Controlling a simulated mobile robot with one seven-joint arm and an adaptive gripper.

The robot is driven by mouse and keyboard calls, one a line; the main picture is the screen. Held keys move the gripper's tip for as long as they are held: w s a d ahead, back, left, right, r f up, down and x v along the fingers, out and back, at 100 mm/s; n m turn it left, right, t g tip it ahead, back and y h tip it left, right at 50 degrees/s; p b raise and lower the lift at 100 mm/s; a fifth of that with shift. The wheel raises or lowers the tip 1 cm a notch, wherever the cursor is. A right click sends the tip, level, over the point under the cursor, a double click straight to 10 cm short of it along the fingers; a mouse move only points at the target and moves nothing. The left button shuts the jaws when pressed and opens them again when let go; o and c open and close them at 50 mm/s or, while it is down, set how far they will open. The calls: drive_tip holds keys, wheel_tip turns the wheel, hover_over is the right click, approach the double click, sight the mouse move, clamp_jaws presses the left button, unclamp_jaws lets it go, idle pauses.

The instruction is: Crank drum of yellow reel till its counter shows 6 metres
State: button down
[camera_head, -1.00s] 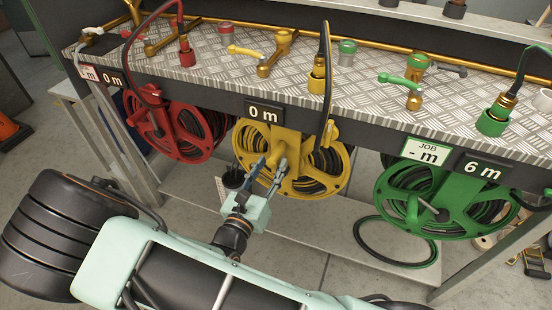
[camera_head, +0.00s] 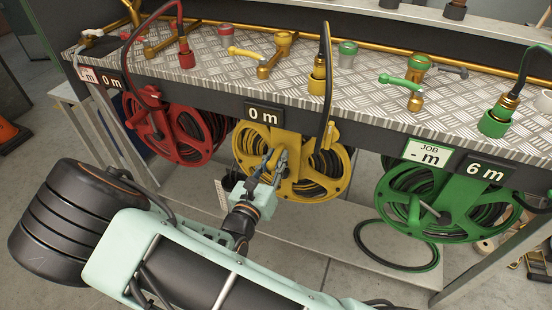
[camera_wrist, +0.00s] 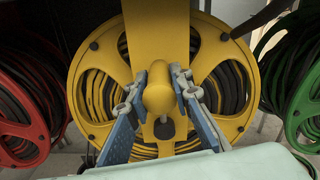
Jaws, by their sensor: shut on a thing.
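The yellow reel (camera_head: 337,168) hangs under the bench in the middle, with black hose wound on its drum. Its counter (camera_head: 264,114) reads 0 m. My gripper (camera_head: 276,154) is in front of the yellow reel's hub. In the wrist view my gripper (camera_wrist: 160,88) has one finger on each side of the rounded yellow crank knob (camera_wrist: 158,97) and is shut on it. The crank arm behind the knob is mostly hidden.
A red reel (camera_head: 206,132) with a 0 m counter (camera_head: 111,82) hangs to the left. A green reel (camera_head: 470,203) with a 6 m counter (camera_head: 484,170) hangs to the right. A JOB sign (camera_head: 428,154) shows "- m". A hose coil (camera_head: 398,246) lies below.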

drive_tip(key=shift+a, duration=0.1)
idle(0.3)
drive_tip(key=w+a+f+n+p, duration=0.3)
drive_tip(key=a+f+n+p, duration=0.2)
drive_tip(key=a+n, duration=0.4)
drive_tip(key=shift+w+a+f+n+p, duration=0.25)
drive_tip(key=shift+f+n+p, duration=0.2)
drive_tip(key=shift+n, duration=0.35)
drive_tip(key=shift+a+f, duration=0.1)
drive_tip(key=c, duration=1.7)
unclamp_jaws()
drive_tip(key=shift+c, duration=0.2)
